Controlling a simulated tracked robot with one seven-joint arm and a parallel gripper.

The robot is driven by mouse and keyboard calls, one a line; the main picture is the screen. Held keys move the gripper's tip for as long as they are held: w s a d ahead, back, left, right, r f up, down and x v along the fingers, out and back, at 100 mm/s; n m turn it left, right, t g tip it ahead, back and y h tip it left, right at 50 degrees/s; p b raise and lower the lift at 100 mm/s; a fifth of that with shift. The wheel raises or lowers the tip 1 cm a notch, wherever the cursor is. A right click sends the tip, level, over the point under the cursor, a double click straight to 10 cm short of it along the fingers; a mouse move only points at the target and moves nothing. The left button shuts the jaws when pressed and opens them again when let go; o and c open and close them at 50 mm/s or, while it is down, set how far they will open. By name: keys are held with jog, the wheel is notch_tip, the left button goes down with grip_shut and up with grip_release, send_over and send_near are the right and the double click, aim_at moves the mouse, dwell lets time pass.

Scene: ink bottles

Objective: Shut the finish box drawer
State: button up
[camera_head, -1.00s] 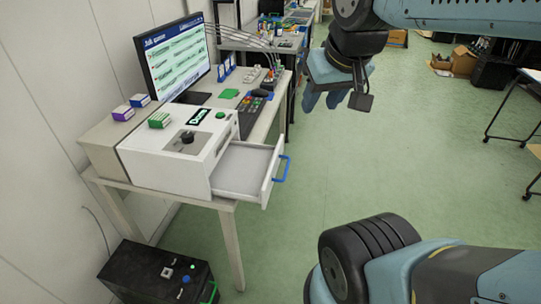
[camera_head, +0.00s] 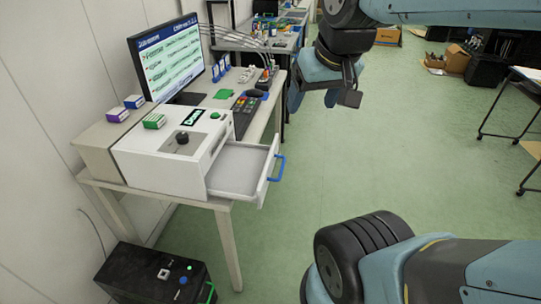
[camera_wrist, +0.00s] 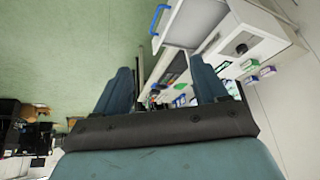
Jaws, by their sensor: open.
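The white finish box (camera_head: 165,152) stands on a table at the left in the head view, with a black knob and a green button on top. Its drawer (camera_head: 238,170) is pulled out to the right and looks empty. A blue handle (camera_head: 277,168) is on the drawer front. The wrist view also shows the drawer (camera_wrist: 187,22) and the blue handle (camera_wrist: 158,17). My gripper (camera_wrist: 160,85) is open and empty, its two blue fingers apart. In the head view my gripper (camera_head: 312,98) hangs to the right of and beyond the drawer, apart from the handle.
Small boxes (camera_head: 154,121) sit on top of the finish box and beside it. A monitor (camera_head: 168,58) and a keypad (camera_head: 246,104) are behind it on the table. A black case (camera_head: 155,275) stands on the floor below. The green floor (camera_head: 270,235) right of the drawer is clear.

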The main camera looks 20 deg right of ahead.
jog(key=w+f+m+g+y, duration=0.1)
jog(key=w+f, duration=0.1)
jog(key=f, duration=0.1)
jog(key=w+d+f+m+g+y, duration=0.1)
jog(key=w+f+m+g, duration=0.1)
jog(key=w+f, duration=0.1)
jog(key=w+f+m+g+y, duration=0.1)
jog(key=w+f+m+g, duration=0.1)
jog(key=w+f, duration=0.1)
jog(key=shift+w+d+f+y, duration=0.15)
jog(key=shift+w+y, duration=0.1)
jog(key=shift+y, duration=0.15)
grip_shut()
jog(key=w+d+f+m+t+y, duration=0.35)
jog(key=d+f+m, duration=0.25)
jog(key=f, duration=0.3)
jog(key=w+d+f+m+t+y, duration=0.2)
jog(key=w+d+f+m+y, duration=0.25)
jog(key=f+m, duration=0.35)
jog(key=w+d+f+m+t+y, duration=0.35)
jog(key=d+f+m, duration=0.2)
jog(key=f, duration=0.55)
jog(key=x, duration=1.3)
jog(key=shift+w+a+n, duration=0.2)
jog(key=shift+w+n, duration=0.15)
jog(key=shift+w, duration=0.05)
